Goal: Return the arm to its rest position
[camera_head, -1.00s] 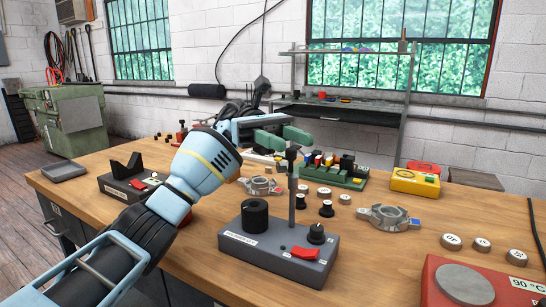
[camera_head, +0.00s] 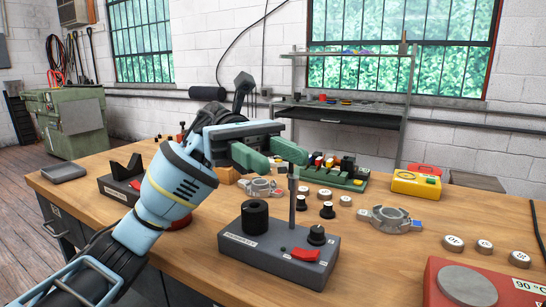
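My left arm comes in from the lower left. Its gripper (camera_head: 271,154), with two green fingers, is over the wooden workbench (camera_head: 380,262), behind the grey press fixture (camera_head: 278,254) with its black cylinder and thin post. The fingers are spread apart with nothing seen between them. The wrist hides part of the black V-shaped stand (camera_head: 121,178) at the left. My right gripper is not in view.
Silver alternator housings (camera_head: 390,219) (camera_head: 260,188) lie on the bench. A green rack (camera_head: 340,180), a yellow box (camera_head: 416,185) and a red hot plate (camera_head: 440,287) marked 90 °C also stand there. Several small round parts (camera_head: 484,247) lie at the right.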

